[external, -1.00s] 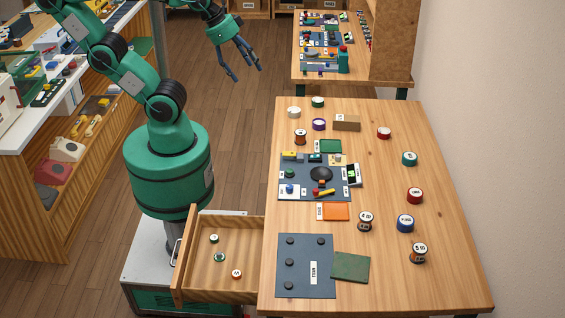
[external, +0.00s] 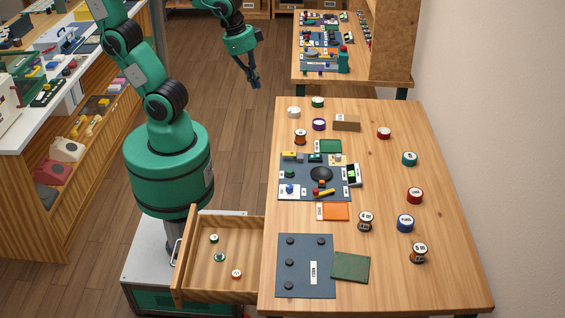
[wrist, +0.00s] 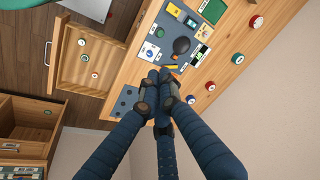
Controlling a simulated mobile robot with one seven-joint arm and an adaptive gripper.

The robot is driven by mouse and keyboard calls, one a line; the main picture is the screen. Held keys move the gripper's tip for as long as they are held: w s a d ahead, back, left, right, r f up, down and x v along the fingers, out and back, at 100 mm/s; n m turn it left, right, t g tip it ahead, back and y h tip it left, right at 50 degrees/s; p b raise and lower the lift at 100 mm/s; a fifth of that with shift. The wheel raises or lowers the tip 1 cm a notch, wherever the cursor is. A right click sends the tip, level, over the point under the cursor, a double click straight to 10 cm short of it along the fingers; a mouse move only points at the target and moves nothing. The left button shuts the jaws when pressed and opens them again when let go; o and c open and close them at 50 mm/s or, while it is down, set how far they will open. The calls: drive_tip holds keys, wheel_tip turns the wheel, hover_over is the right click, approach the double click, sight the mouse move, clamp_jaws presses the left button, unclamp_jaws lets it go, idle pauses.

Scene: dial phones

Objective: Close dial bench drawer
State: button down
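The wooden drawer (external: 222,254) of the dial bench (external: 380,240) stands pulled out to the left, with a few small round pieces inside. Its front panel (external: 187,255) carries a pale bar handle (external: 176,252). In the wrist view the open drawer (wrist: 88,60) and its handle (wrist: 48,54) show at upper left. My gripper (external: 256,86) is in the air at the top of the external view, far from the drawer and touching nothing. In the wrist view its dark fingers (wrist: 162,74) have their tips close together, with nothing seen between them.
The bench top holds spools, round coloured containers, a grey mat (external: 305,266) and a green square (external: 351,267). My base stands close beside the drawer. A shelf unit (external: 80,150) is at left. Floor (external: 225,120) is clear between my arm and the bench.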

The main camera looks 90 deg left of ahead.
drive_tip(key=s+d+f+m+g+y+p, duration=0.1)
drive_tip(key=d+f+m+y, duration=0.2)
drive_tip(key=d+f+m, duration=0.8)
drive_tip(key=d+f+m+y, duration=0.1)
drive_tip(key=d+f+y, duration=0.35)
drive_tip(key=d, duration=1.35)
drive_tip(key=s+d+f+m+t, duration=0.3)
drive_tip(key=s+d+f+m, duration=0.1)
drive_tip(key=s+d+f, duration=0.1)
drive_tip(key=s+d+f+m+t+p, duration=0.1)
drive_tip(key=s+d+f+m+t, duration=0.2)
drive_tip(key=s+d+f, duration=0.3)
drive_tip(key=s+d+f+m+t, duration=0.3)
drive_tip(key=s+d+f, duration=0.3)
drive_tip(key=s+f, duration=0.3)
drive_tip(key=shift+s+m, duration=0.8)
drive_tip(key=shift+s, duration=0.3)
drive_tip(key=s+a+f+m+t+h+p, duration=0.1)
drive_tip(key=s+f+m+t+h, duration=0.5)
drive_tip(key=s+f, duration=0.9)
drive_tip(key=s+a+m+h, duration=0.1)
drive_tip(key=s+m, duration=0.2)
drive_tip(key=shift+s+f+t+h, duration=0.25)
drive_tip(key=shift+t+h, duration=0.1)
drive_tip(key=shift+t, duration=0.05)
drive_tip(key=shift+w, duration=0.1)
